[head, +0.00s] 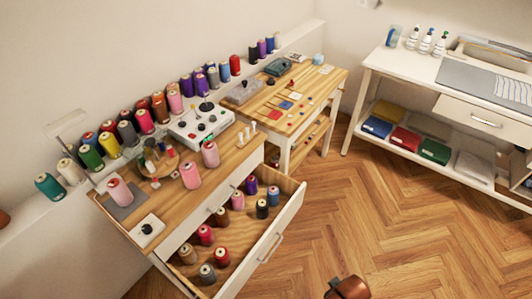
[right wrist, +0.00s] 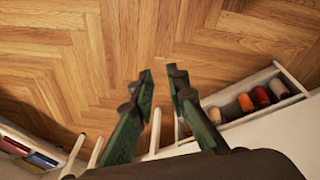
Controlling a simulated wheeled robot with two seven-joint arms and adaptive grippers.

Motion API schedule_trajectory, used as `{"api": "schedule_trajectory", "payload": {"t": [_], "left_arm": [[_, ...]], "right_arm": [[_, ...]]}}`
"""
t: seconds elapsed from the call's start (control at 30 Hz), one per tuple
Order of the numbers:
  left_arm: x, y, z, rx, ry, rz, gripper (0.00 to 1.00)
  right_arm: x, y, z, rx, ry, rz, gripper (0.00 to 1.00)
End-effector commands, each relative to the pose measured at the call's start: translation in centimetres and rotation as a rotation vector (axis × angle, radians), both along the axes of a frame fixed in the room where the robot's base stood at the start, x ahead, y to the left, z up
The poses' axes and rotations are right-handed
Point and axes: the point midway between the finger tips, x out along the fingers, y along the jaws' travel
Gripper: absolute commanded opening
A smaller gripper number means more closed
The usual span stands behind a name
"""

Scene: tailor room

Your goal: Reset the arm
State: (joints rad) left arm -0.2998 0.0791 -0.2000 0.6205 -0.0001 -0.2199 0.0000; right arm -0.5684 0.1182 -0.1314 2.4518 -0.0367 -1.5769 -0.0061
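My right gripper (right wrist: 160,77) shows in the right wrist view. Its two dark green fingers are apart, with a narrow gap and only wood floor behind it. It holds nothing. It hangs clear of the open drawer (right wrist: 245,122), which lies to the right in that view. In the head view a copper-brown part of my arm (head: 350,288) shows at the bottom edge, but no fingers show there. My left gripper is not in view.
In the head view the open drawer (head: 290,222) holds several thread spools and juts from the wooden sewing table (head: 232,160). A second wooden table (head: 322,82) and a white shelf unit (head: 400,67) stand behind. The herringbone floor (head: 400,220) is clear.

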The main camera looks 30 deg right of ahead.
Motion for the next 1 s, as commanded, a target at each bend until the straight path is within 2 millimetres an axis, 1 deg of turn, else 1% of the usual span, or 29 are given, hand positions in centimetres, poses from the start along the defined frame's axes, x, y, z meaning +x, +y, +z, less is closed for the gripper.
{"api": "schedule_trajectory", "payload": {"t": [0.07,0.37,0.57,0.67,0.77,0.8,0.87,0.9,1.0], "left_arm": [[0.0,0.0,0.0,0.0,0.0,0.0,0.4],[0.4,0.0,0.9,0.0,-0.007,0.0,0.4],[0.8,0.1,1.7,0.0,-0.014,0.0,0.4],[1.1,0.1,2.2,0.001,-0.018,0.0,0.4],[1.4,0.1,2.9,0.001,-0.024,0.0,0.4],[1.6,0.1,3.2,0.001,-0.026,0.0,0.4],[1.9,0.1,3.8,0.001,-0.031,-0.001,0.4],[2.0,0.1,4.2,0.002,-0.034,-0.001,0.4],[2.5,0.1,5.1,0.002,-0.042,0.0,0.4]], "right_arm": [[-0.2,0.2,0.9,0.03,-0.017,-0.01,0.14],[0.5,0.4,-3.7,0.037,0.001,-0.003,0.14],[0.7,0.5,-7.8,0.042,0.014,0.004,0.14],[0.4,0.7,-10.4,0.046,0.022,0.009,0.14],[-0.2,0.9,-13.8,0.052,0.034,0.016,0.14],[-0.6,1.0,-15.4,0.054,0.041,0.019,0.14],[-1.4,1.2,-17.9,0.057,0.049,0.024,0.14],[-2.1,1.3,-19.6,0.059,0.055,0.028,0.14],[-4.3,1.6,-23.5,0.063,0.07,0.039,0.14]]}}
